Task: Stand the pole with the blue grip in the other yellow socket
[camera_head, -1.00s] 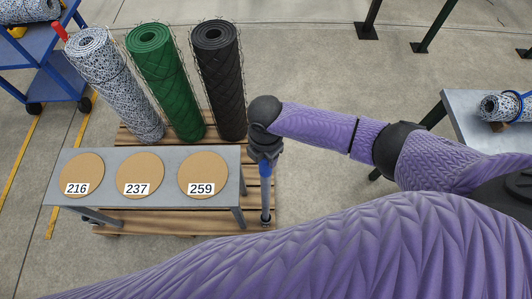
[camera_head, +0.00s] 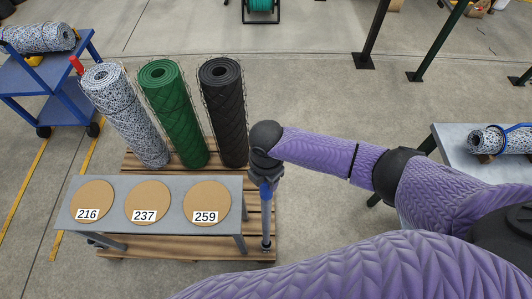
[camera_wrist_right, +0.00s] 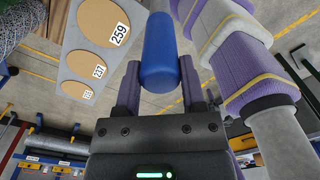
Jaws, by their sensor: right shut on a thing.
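The pole (camera_head: 266,225) with the blue grip (camera_head: 265,190) is close to upright at the right end of the grey bench. My right gripper (camera_head: 264,172) is at its top, partly hidden by my own wrist. In the right wrist view my right gripper (camera_wrist_right: 160,85) is shut on the blue grip (camera_wrist_right: 158,50), with a purple finger on each side. The pole's lower end is by the right edge of the wooden pallet; I cannot tell whether it sits in a socket. I cannot make out a yellow socket. My left gripper is out of view.
The grey bench (camera_head: 165,182) carries three round brown discs marked 216, 237 and 259. Behind it, speckled (camera_head: 125,115), green (camera_head: 173,112) and black (camera_head: 223,112) rolls stand on the pallet (camera_head: 190,252). A blue cart (camera_head: 60,95) is at left, a grey table (camera_head: 455,150) at right.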

